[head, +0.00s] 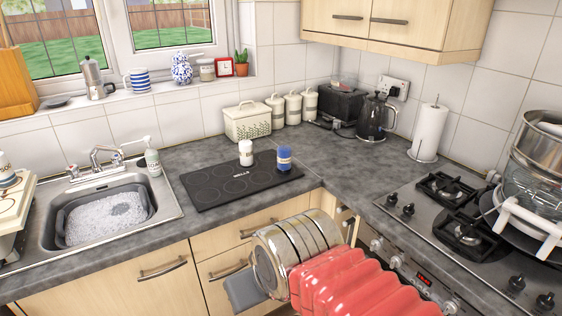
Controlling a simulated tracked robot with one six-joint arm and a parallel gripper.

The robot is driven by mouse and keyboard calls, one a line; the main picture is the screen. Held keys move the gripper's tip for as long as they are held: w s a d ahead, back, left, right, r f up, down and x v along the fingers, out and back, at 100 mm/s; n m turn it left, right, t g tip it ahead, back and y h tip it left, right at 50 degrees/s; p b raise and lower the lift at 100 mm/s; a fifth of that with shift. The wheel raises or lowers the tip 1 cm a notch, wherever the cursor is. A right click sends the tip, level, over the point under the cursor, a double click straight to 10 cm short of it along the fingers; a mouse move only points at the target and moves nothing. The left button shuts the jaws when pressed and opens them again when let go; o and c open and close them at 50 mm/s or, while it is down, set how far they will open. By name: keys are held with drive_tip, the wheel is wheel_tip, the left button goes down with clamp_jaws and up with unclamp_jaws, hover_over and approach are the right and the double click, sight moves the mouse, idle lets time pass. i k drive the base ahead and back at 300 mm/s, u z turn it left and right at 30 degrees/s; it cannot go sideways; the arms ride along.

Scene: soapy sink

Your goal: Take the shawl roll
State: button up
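I see no shawl; the one roll in view is a white paper towel roll (430,131). It stands upright on a holder on the grey worktop, in the right part of the head view, near the tiled wall. My arm, with a red ribbed sleeve and metal rings, reaches in from the bottom. Its end, my gripper (246,290), shows only as a grey flat part in front of the cabinets. It is well to the left of the roll, nearer the camera, and apart from it. The fingertips are not clearly seen, so I cannot tell whether they are open.
A black kettle (376,118) stands left of the roll. The gas hob (455,215) is in front of it, with stacked metal pans (535,160) at right. A black board (240,182) holds two jars. The soapy sink (105,215) is at left. Worktop before the kettle is clear.

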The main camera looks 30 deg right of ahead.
sight(283, 152)
drive_tip(key=z, duration=0.05)
drive_tip(key=i, duration=1)
drive_tip(key=u, duration=0.05)
